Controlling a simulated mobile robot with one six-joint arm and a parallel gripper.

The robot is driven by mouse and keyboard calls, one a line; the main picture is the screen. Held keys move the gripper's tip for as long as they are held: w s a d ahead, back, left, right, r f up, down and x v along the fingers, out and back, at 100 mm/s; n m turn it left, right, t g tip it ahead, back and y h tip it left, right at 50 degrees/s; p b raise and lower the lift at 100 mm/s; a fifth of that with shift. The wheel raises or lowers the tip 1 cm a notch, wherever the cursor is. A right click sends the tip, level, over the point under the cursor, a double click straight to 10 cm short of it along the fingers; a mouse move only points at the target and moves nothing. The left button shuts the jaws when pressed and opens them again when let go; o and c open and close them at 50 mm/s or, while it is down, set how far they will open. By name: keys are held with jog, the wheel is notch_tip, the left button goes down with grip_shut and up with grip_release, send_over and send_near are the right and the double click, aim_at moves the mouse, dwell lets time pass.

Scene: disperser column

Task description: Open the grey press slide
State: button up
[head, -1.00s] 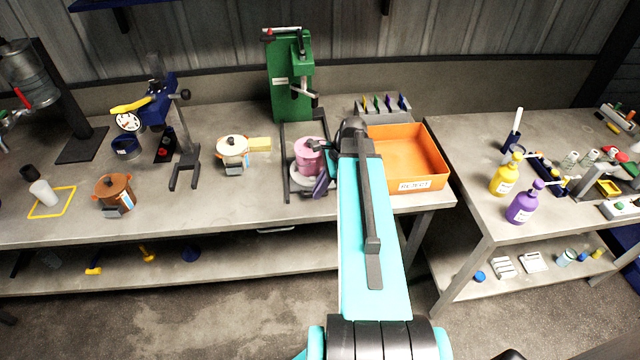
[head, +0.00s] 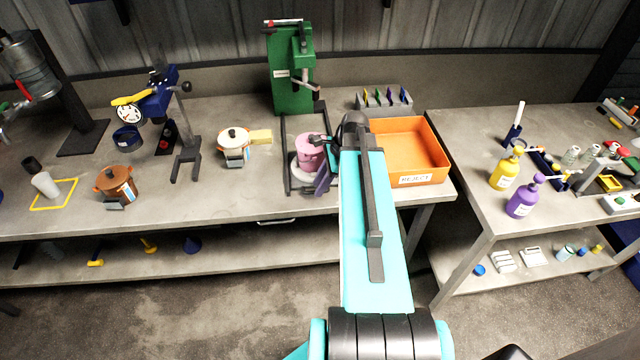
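The green press (head: 291,75) stands at the back of the left bench. Dark rails (head: 287,160) run forward from its foot towards the bench's front edge. Between the rails is a light grey round base (head: 302,178), which looks like part of the grey slide. A pink pot (head: 308,155) with a dark lid knob sits on it. My gripper (head: 323,183) is low at the right side of the pot and base, near the front of the rails. My wrist and arm hide much of it. I cannot tell whether its fingers are open or touching the slide.
An orange tray (head: 420,150) labelled REJECT is just right of my arm. A cream pot (head: 233,146) and a brown pot (head: 117,184) stand to the left. A small rack (head: 384,102) is behind the tray. A gap separates the right bench (head: 470,190).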

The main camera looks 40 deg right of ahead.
jog(key=shift+d, duration=0.1)
jog(key=b+v, duration=0.3)
jog(key=v, duration=1)
jog(key=shift+r, duration=0.4)
jog(key=shift+s, duration=0.1)
dwell(0.5)
